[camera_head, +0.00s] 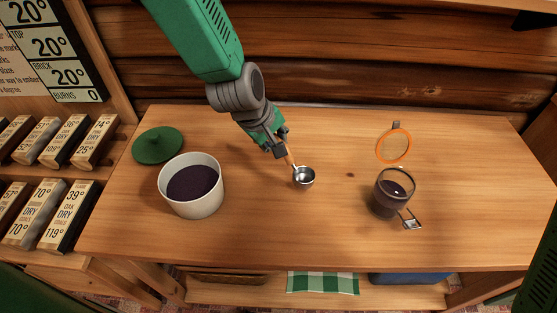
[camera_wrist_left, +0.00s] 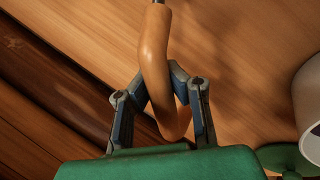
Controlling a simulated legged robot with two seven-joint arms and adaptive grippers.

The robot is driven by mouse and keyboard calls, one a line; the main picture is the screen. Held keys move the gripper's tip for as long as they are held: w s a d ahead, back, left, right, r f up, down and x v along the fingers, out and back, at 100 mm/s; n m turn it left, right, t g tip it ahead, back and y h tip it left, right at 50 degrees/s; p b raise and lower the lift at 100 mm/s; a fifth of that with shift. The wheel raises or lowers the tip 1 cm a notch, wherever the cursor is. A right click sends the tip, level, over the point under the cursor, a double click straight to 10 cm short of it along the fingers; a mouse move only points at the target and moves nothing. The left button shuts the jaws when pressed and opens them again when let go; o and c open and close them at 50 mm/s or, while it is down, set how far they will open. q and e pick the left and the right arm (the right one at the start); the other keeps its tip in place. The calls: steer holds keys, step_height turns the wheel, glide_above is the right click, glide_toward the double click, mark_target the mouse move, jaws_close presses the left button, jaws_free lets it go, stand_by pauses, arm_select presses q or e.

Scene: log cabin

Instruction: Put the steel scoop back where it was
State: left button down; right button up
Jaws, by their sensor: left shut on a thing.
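The steel scoop (camera_head: 303,178) has a round metal bowl and a wooden handle. Its bowl is over the middle of the table; I cannot tell whether it touches the wood. My left gripper (camera_head: 282,150) is shut on the handle. In the left wrist view, the handle (camera_wrist_left: 154,50) runs between the fingers of the gripper (camera_wrist_left: 160,85), and the bowl is out of frame. A white crock (camera_head: 217,198) with dark contents stands left of the scoop. A glass jar (camera_head: 380,200) with dark contents and an open lid stands to the right. My right gripper is not in view.
A green lid (camera_head: 158,145) lies behind the white crock. The jar's orange-rimmed lid (camera_head: 394,145) stands up behind it. A log wall (camera_head: 330,85) bounds the table's back edge. Racks of labelled blocks (camera_head: 65,215) stand at left. The table's right end is clear.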

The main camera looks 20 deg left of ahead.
arm_select(q)
steer(key=shift+d+f+b, duration=0.15)
steer(key=shift+f, duration=1.05)
steer(key=shift+d+f+b, duration=0.1)
steer(key=shift+f+b, duration=0.05)
steer(key=shift+f, duration=1)
steer(key=shift+a, duration=0.15)
steer(key=c, duration=1.6)
jaws_free()
steer(key=shift+f, duration=0.1)
steer(key=shift+c, duration=0.2)
steer(key=shift+r, duration=0.3)
steer(key=p+v, duration=0.2)
steer(key=v, duration=0.9)
steer(key=shift+s+r, duration=0.2)
steer(key=shift+r, duration=0.15)
